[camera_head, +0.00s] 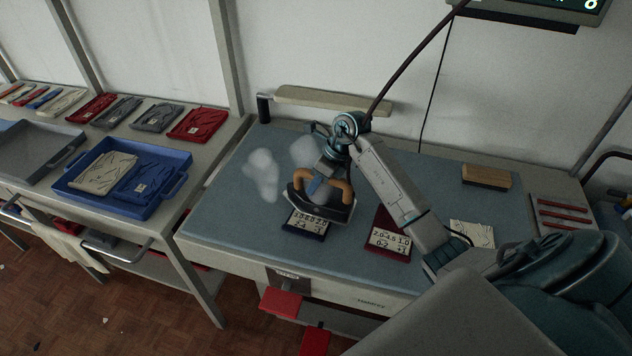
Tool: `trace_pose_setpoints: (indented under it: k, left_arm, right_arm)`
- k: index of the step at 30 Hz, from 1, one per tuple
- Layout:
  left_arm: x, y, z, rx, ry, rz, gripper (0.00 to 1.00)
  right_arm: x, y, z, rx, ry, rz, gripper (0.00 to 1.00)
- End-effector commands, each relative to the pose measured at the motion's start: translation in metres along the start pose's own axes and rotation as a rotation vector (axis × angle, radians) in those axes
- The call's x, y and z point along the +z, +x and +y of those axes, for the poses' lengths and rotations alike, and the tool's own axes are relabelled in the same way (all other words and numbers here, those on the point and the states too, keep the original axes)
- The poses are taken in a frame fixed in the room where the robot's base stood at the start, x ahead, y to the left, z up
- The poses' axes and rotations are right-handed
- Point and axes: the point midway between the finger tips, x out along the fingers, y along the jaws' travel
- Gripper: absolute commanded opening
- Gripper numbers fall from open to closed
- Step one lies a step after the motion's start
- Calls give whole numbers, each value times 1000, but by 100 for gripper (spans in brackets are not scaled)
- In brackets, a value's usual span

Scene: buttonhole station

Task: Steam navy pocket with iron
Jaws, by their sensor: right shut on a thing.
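My right gripper (327,170) is shut on the iron (333,209), which has an orange-brown handle and a dark body. The iron is over the far part of the navy pocket (303,233); I cannot tell whether it touches it. The navy pocket lies on the blue-grey ironing table (232,206), with a printed number card on it. White steam puffs (264,172) rise left of and behind the iron. My left gripper is not in view.
A dark red pocket (387,253) with a number card and a cream patterned piece (471,234) lie to the right. A wooden block (486,177) sits at the back right. A blue tray (103,205) with folded pieces stands on the left bench. The table's left part is clear.

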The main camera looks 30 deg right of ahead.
Motion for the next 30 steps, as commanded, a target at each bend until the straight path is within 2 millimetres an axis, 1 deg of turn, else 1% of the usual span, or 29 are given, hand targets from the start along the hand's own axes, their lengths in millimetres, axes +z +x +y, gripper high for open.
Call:
trace_pose_setpoints:
  k: [5,30]
  left_arm:
    - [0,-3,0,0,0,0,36]
    - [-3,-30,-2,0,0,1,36]
  right_arm:
    - [3,-6,1,0,-2,-1,0]
    - [28,-64,14,-3,-4,-4,0]
